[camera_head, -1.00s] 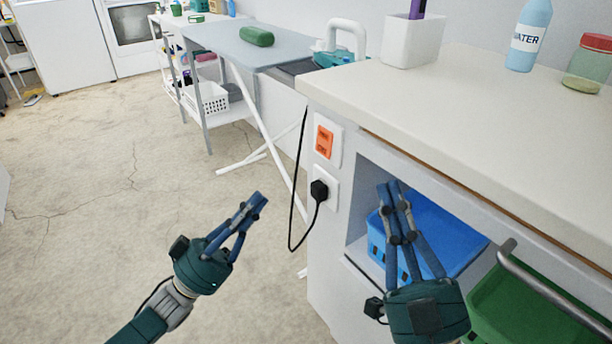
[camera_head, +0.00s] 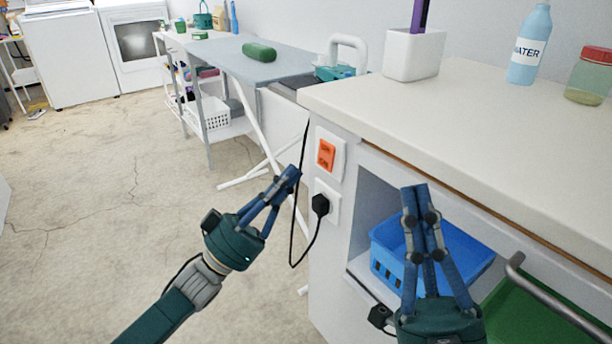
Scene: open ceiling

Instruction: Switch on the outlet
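The outlet switch (camera_head: 326,154) is an orange rocker on a white plate on the side of the white counter. Below it a black plug (camera_head: 320,205) sits in a white socket plate, with a black cord looping down and up. My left gripper (camera_head: 290,175) is to the left of the switch and a little lower, with its fingertips close together and nothing seen between them. My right gripper (camera_head: 414,190) is to the right, in front of the open shelf, its fingers together and empty. Neither gripper appears to touch the outlet.
The counter top (camera_head: 450,100) carries a white pot (camera_head: 412,55), a water bottle (camera_head: 530,45) and a jar (camera_head: 590,78). A blue basket (camera_head: 455,255) is in the shelf, and a green bin (camera_head: 540,320) is at lower right. An ironing board (camera_head: 280,68) stands behind. Floor at left is clear.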

